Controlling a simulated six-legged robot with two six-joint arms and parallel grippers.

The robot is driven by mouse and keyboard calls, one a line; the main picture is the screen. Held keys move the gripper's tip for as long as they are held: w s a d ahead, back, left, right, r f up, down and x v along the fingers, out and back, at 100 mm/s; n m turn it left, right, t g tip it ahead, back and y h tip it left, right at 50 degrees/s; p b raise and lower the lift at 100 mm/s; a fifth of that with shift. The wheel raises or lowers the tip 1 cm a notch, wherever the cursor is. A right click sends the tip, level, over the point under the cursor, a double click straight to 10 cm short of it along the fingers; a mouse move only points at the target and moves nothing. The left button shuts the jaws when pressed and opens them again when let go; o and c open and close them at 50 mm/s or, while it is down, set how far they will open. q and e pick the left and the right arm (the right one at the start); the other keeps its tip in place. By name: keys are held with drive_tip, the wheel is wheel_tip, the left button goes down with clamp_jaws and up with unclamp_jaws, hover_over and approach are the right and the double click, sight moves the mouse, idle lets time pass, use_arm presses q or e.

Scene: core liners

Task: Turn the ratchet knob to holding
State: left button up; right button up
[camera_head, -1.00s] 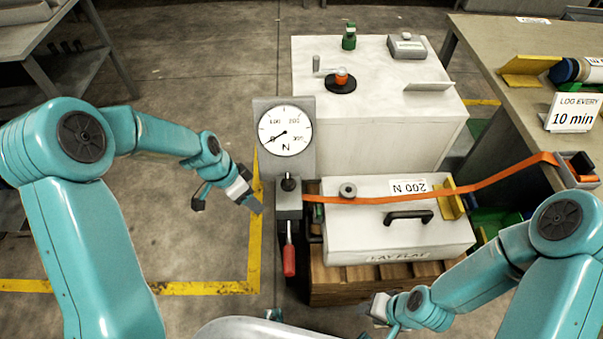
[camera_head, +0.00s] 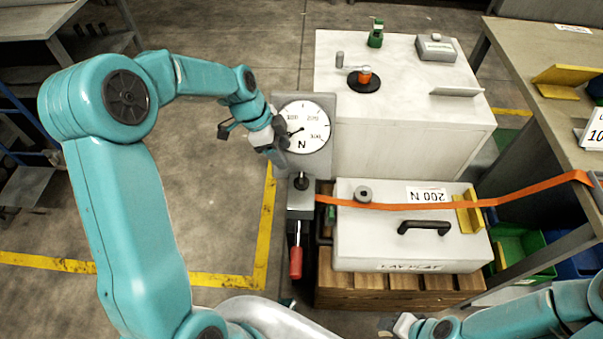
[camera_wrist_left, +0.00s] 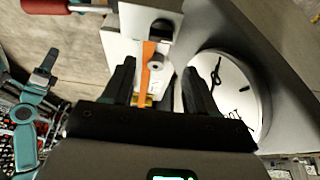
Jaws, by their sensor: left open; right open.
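A black knob (camera_head: 301,181) stands on a grey ratchet block (camera_head: 300,203), with a red-handled lever (camera_head: 296,262) below it. The block carries a white round dial gauge (camera_head: 305,126), whose scale reads upside down. In the left wrist view a dark knob (camera_wrist_left: 160,28) shows beyond the fingers, and the dial (camera_wrist_left: 225,95) is at the right. My left gripper (camera_head: 279,146) is open and empty, at the dial's left edge and above the knob in the picture; contact with the gauge cannot be told. My right gripper (camera_head: 395,325) is low in the picture, apart from the ratchet.
An orange strap (camera_head: 400,207) runs from the ratchet across a white lidded box (camera_head: 370,240) on a wooden pallet (camera_head: 400,290). A white cabinet (camera_head: 400,100) stands behind. A workbench (camera_head: 540,60) is at right. Floor left of the ratchet is clear.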

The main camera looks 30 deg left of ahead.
sight(301, 178)
use_arm(q)
drive_tip(key=x, duration=1.1)
drive_tip(key=shift+f, duration=0.15)
drive_tip(key=shift+c, duration=0.3)
drive_tip(key=c, duration=0.7)
